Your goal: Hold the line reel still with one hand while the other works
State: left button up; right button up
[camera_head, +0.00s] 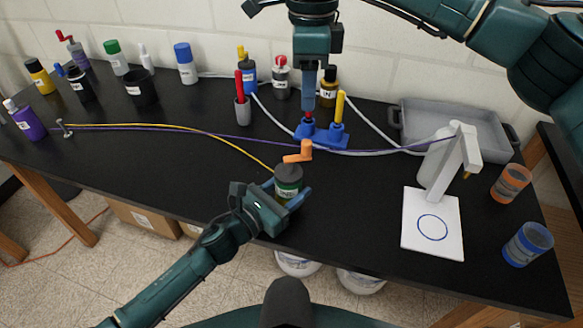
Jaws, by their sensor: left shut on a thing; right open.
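The line reel (288,172) is a dark upright cylinder with a green band and an orange crank-like top (299,151). It stands near the front edge of the black table. My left gripper (287,196) is shut on its lower part, hiding some of it. A yellow line (215,137) runs from the reel to a small metal post (65,128) at the left. My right gripper (309,117) is open and points down over a blue holder (322,135) with a yellow stick (340,104) standing in it. Something red shows between its fingertips; I cannot tell whether they touch it.
A purple line (240,134) stretches from the post to a white stand (448,160) at the right. A white card (432,222) lies before it, near orange (511,182) and blue (527,244) cups. A grey tray (430,118) is behind. Bottles line the back left.

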aim_at(307, 141)
dwell(0.4)
notch_tip(307, 141, down, 12)
jog(key=m, duration=1.8)
jog(key=shift+d+f, duration=0.1)
jog(key=shift+f, duration=0.05)
jog(key=shift+c, duration=0.3)
grip_shut()
